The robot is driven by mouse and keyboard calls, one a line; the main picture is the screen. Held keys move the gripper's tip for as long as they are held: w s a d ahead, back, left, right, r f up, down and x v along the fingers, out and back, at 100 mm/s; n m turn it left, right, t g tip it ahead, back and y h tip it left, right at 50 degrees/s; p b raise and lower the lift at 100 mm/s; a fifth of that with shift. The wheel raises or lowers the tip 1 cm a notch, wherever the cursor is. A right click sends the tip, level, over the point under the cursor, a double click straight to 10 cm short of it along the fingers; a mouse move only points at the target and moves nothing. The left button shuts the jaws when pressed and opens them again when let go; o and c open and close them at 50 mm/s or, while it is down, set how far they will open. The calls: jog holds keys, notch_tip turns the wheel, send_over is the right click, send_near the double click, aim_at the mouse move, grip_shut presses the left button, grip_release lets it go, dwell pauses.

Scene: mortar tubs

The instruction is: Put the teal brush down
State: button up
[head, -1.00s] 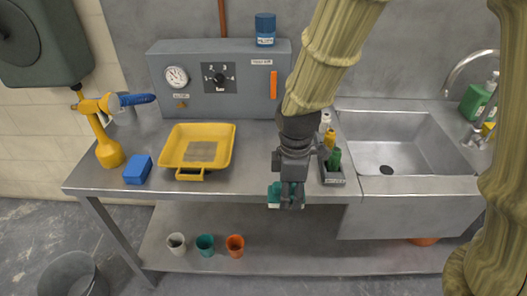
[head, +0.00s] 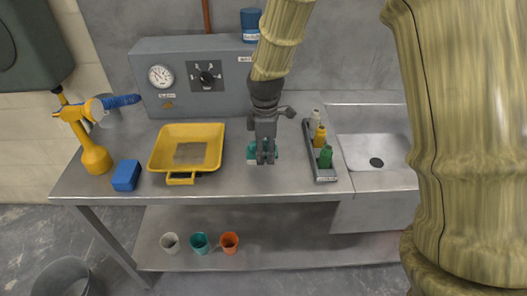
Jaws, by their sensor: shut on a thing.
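My gripper (head: 265,160) is in the middle of the head view, pointing down over the steel bench between the yellow tray and the bottle rack. It is shut on the teal brush (head: 251,152). Only parts of the brush show at either side of the fingers; the rest is hidden behind them. I cannot tell whether the brush touches the bench top (head: 235,186) or is just above it.
A yellow tray (head: 184,179) and a blue block (head: 126,175) lie to the left. A rack (head: 327,175) with several bottles stands close on the right, before the sink (head: 372,150). A grey control box (head: 190,105) stands behind. Cups (head: 199,243) stand on the lower shelf.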

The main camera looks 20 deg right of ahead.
jog(key=shift+w+d, duration=0.15)
jog(key=shift+w, duration=0.95)
jog(key=shift+f+p, duration=0.55)
jog(key=shift+f, duration=1.3)
jog(key=shift+f, duration=0.1)
jog(key=o, duration=1.1)
notch_tip(320, 180, up, 12)
jog(key=shift+r+b, duration=0.1)
jog(key=shift+b, duration=0.5)
